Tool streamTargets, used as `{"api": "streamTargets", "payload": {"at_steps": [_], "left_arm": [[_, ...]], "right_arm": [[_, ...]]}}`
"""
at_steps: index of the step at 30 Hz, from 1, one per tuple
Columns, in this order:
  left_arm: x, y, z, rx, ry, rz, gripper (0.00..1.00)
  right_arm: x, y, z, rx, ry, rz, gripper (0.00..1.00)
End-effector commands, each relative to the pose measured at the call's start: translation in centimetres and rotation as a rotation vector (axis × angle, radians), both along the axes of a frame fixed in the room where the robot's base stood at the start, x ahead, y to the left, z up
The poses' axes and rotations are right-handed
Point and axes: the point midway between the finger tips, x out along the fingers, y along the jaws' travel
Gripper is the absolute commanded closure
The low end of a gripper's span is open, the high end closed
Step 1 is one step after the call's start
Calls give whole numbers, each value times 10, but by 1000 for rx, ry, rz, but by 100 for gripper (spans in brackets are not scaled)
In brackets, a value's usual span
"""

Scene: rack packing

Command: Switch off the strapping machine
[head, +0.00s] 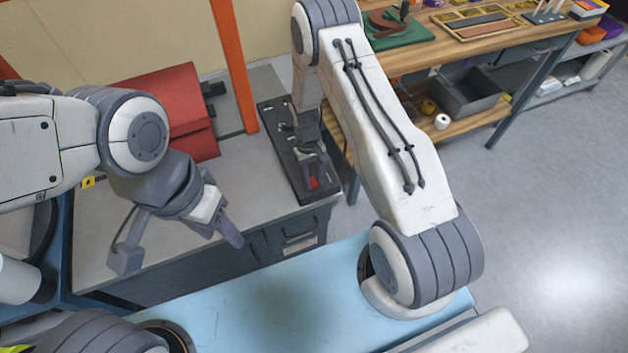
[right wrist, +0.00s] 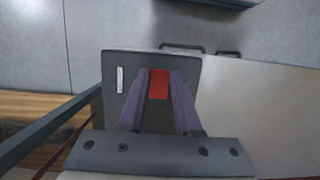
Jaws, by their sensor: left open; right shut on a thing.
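A dark control panel (head: 285,172) lies along the right end of the grey bench top, with small knobs or fittings on it. My right gripper (head: 315,183) is low over its near end, its fingers shut on a small red switch part (head: 313,182). In the right wrist view the red part (right wrist: 158,88) sits between the two purple fingers (right wrist: 159,76), against the dark panel (right wrist: 190,66). Whether it is a lever or a rocker, and its setting, I cannot tell. My left gripper (head: 182,249) is open and empty over the front of the bench. A red machine body (head: 185,100) stands behind it.
An orange post (head: 233,65) rises between the red machine body and the panel. A wooden workbench (head: 445,52) with tools and a grey bin (head: 465,92) stands at the back right. The floor (head: 540,200) on the right is clear.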

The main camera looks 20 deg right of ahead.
Motion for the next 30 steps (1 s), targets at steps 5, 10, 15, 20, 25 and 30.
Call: {"api": "streamTargets", "payload": {"at_steps": [5, 10, 15, 20, 25, 30], "left_arm": [[0, 0, 0, 0, 0, 0, 50], [0, 0, 0, 0, 0, 0, 50], [0, 0, 0, 0, 0, 0, 50], [0, 0, 0, 0, 0, 0, 50], [0, 0, -2, 0, 0, 0, 50], [0, 0, -6, 0, 0, 0, 50]], "right_arm": [[0, 1, 0, 0, 3, 0, 100], [0, 1, 0, 0, 3, 0, 41], [0, 0, 0, 0, 2, 1, 38], [0, 0, 1, 0, 1, 1, 38], [6, 0, 16, 0, -3, 1, 38], [15, 1, 49, 0, -5, 1, 38]]}}
